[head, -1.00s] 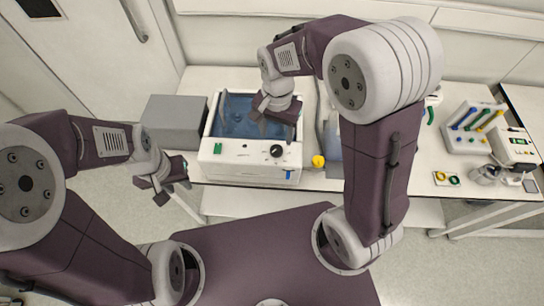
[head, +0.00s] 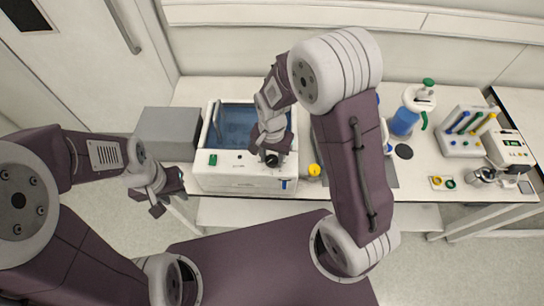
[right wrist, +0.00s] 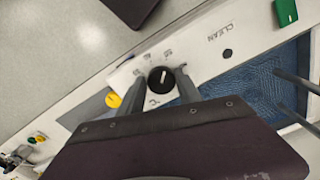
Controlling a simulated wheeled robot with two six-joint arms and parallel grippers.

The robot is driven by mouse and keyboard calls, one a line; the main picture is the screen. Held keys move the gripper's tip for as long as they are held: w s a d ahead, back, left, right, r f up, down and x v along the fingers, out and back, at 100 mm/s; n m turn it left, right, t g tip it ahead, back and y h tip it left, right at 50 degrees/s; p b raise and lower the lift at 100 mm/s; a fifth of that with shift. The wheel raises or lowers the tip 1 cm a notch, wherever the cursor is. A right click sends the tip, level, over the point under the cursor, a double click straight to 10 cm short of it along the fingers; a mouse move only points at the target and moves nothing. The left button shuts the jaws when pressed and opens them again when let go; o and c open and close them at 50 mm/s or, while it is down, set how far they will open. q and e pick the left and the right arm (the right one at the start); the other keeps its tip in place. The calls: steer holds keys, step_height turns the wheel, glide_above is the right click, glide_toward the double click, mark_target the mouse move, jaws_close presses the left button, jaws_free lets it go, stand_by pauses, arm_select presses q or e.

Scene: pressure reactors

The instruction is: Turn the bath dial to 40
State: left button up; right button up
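The water bath (head: 225,180) is a white box with a blue water basin (head: 240,120). My right gripper (head: 271,160) is over the dial in the head view. In the right wrist view its two fingers are apart, one on each side of the dial; I cannot tell whether they touch it. My left gripper (head: 166,197) is open and empty, left of the bath's front.
A grey box (head: 168,130) stands left of the bath. A green button (head: 212,159) is on the panel and a yellow knob (head: 314,170) is to the right. A blue-filled vessel (head: 405,118) and a rack (head: 468,130) stand further right.

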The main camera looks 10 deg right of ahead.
jaws_close()
steer(key=n+p, duration=0.1)
steer(key=n, duration=0.2)
steer(key=shift+n, duration=0.4)
steer(key=n+p, duration=0.1)
steer(key=n, duration=0.3)
steer(key=shift+n, duration=0.4)
steer(key=shift+w, duration=0.1)
steer(key=shift+o, duration=1.9)
jaws_free()
steer(key=shift+o, duration=1.1)
